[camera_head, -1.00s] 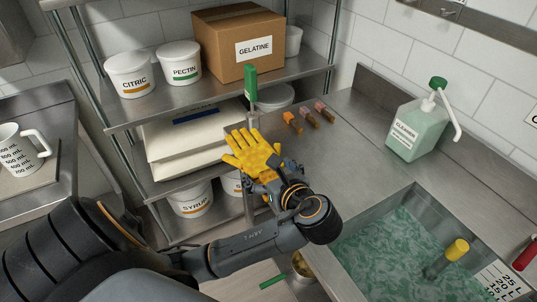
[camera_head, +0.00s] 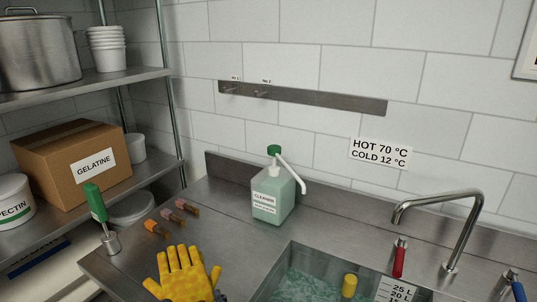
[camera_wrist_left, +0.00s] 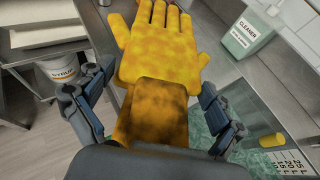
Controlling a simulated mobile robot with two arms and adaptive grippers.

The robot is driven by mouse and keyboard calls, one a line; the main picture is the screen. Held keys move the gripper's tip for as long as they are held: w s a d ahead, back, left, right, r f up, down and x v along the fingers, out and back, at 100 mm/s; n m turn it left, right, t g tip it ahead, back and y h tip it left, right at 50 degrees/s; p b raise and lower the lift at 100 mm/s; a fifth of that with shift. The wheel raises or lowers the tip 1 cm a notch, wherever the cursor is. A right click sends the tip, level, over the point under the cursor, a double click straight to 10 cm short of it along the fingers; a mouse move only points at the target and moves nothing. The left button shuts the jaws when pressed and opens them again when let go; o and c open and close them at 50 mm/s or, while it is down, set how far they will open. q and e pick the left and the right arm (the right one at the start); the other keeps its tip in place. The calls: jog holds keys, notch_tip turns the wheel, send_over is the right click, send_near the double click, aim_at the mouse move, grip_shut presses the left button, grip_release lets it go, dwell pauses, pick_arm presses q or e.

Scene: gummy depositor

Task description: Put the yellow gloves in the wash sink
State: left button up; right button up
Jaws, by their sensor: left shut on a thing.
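The yellow gloves (camera_head: 184,274) show at the bottom of the head view, fingers up, with brownish stains. In the left wrist view the gloves (camera_wrist_left: 160,50) fill the middle, with a darker stained cuff between the fingers of my left gripper (camera_wrist_left: 152,115). My left gripper is shut on the gloves and holds them up over the counter, left of the sink. The wash sink (camera_head: 285,265) holds greenish water and shows in part at the bottom of the head view; its water also shows at the right of the wrist view. My right gripper is not in view.
A green cleaner bottle (camera_head: 272,198) with a pump stands behind the sink. A tap (camera_head: 450,225) with a red handle (camera_head: 399,262) stands at its right.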

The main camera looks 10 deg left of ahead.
aim_at(181, 272)
pick_arm(q)
jog(key=shift+d+r, duration=0.1)
jog(key=shift+w, duration=0.35)
jog(key=shift+m+t+h, duration=0.4)
jog(key=shift+m+h, duration=0.1)
jog(key=shift+m, duration=0.1)
jog(key=w+a, duration=0.2)
jog(key=w+a+f+p, duration=0.1)
jog(key=w, duration=0.2)
jog(key=w+a+p, duration=0.1)
jog(key=w+a, duration=0.1)
jog(key=w, duration=0.1)
jog(key=shift+a+f, duration=0.3)
jog(key=shift+a, duration=0.05)
jog(key=f+x, duration=0.1)
jog(key=x, duration=0.4)
jog(key=s+f+p+x, duration=0.1)
jog(key=x, duration=0.3)
jog(key=f+x, duration=0.1)
jog(key=x, duration=0.4)
jog(key=shift+w+a+f, duration=0.1)
jog(key=shift+w+f, duration=0.05)
jog(key=shift+f, duration=0.1)
jog(key=shift+w+a+f, duration=0.15)
jog(key=shift+w+f, duration=0.15)
jog(key=shift+f, duration=0.2)
jog(key=shift+f+p, duration=0.35)
jog(key=shift+f, duration=1.25)
jog(key=shift+f, duration=0.1)
jog(key=o, duration=1.3)
